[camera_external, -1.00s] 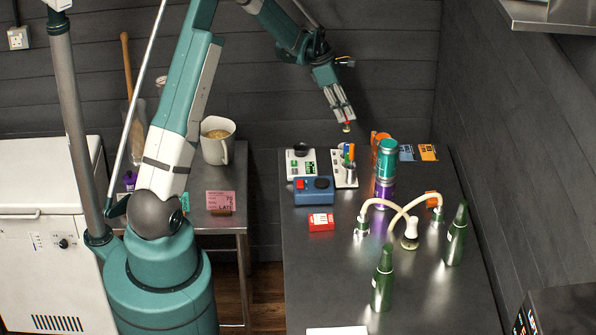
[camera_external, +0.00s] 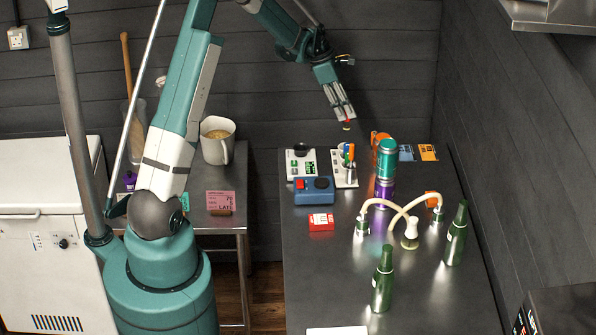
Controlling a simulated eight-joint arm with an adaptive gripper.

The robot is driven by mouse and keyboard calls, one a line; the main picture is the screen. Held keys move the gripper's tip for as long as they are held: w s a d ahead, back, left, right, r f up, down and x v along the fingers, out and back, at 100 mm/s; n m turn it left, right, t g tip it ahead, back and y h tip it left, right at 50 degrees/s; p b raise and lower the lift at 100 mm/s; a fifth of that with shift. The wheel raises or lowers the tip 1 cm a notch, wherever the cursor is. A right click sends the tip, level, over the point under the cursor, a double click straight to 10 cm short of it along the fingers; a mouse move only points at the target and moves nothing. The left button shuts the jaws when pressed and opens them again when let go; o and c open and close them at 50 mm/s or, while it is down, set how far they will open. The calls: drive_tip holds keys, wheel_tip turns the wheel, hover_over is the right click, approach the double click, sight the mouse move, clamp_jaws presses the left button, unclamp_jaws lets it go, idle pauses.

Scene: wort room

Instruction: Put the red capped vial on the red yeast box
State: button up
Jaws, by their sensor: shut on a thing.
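My gripper (camera_external: 346,117) is in the air above the back of the dark table, pointing down. It is shut on the red capped vial (camera_external: 347,126), a small piece with red at the top and a pale yellowish body. The vial hangs over the area of the rack with coloured items (camera_external: 344,170), apart from it as far as I can tell. The red yeast box (camera_external: 321,222), red with a white label, lies flat on the table, nearer the camera and left of the vial. Nothing is seen on top of the box.
A blue device (camera_external: 314,197) with a red button stands just behind the box. A white scale-like unit (camera_external: 300,168) is behind it. Teal and purple cans (camera_external: 385,165), tubed flasks (camera_external: 411,232) and green bottles (camera_external: 382,280) stand right. The table front left is mostly clear.

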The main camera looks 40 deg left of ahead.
drive_tip(key=s+d+m+b, duration=0.1)
drive_tip(key=s+d, duration=0.4)
drive_tip(key=s, duration=0.5)
drive_tip(key=s+d+r+m+g+b, duration=0.1)
drive_tip(key=s+d+m+b, duration=0.1)
drive_tip(key=s+d, duration=0.4)
drive_tip(key=s+d+r+m+b, duration=0.1)
drive_tip(key=s+d, duration=0.4)
drive_tip(key=s, duration=1)
drive_tip(key=shift+s+d+m+g+h+b, duration=0.3)
drive_tip(key=shift+d+b, duration=0.05)
drive_tip(key=shift+b, duration=0.1)
drive_tip(key=shift+f, duration=0.2)
drive_tip(key=shift+f, duration=2.8)
drive_tip(key=shift+f, duration=2.05)
drive_tip(key=shift+f+b, duration=0.15)
drive_tip(key=shift+b, duration=0.15)
drive_tip(key=o, duration=0.9)
